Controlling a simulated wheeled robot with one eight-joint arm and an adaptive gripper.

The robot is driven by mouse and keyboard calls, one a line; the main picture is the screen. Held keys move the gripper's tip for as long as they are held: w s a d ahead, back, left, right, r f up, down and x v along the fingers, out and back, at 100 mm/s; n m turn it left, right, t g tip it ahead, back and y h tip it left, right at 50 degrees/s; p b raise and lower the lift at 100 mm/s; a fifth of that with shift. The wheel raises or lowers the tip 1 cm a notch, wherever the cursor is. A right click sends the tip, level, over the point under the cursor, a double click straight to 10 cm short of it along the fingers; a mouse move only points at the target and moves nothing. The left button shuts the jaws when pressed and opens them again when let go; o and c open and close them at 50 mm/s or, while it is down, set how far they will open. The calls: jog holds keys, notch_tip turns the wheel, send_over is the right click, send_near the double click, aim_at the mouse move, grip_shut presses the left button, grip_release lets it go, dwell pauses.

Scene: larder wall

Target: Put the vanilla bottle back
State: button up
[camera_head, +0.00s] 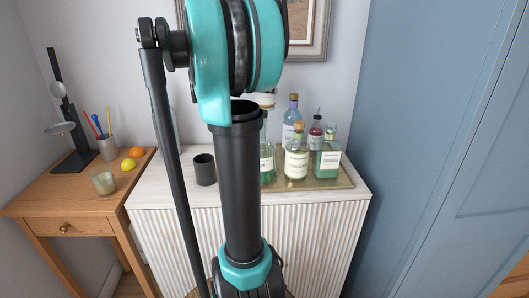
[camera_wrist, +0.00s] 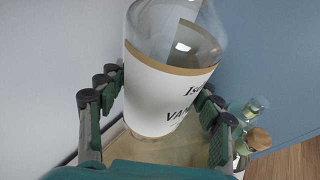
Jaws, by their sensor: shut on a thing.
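The vanilla bottle (camera_wrist: 155,95) is clear glass with a white, gold-edged label on which "VAN" can be read. It fills the middle of the wrist view. My gripper (camera_wrist: 160,88) is shut on it, with one finger on each side of the labelled body. The bottle's base is near a tan surface (camera_wrist: 118,150); I cannot tell whether it touches. In the head view my arm hides the gripper and most of what is behind it. A gold tray (camera_head: 338,182) sits at the right of the white ribbed cabinet.
On the tray stand a corked bottle (camera_head: 296,163), a green bottle (camera_head: 328,160), a blue-purple bottle (camera_head: 291,122) and a dark-red one (camera_head: 316,133). A dark cup (camera_head: 204,170) stands left of my arm. A blue wall panel (camera_head: 430,150) bounds the right side.

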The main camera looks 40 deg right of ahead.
notch_tip(320, 180, down, 20)
jog(key=shift+f, duration=0.1)
dwell(0.5)
jog(key=o, duration=1.9)
jog(key=shift+c, duration=0.2)
jog(key=shift+a, duration=0.15)
jog(key=v, duration=1.1)
jog(key=shift+a+r, duration=0.25)
jog(key=shift+a, duration=0.1)
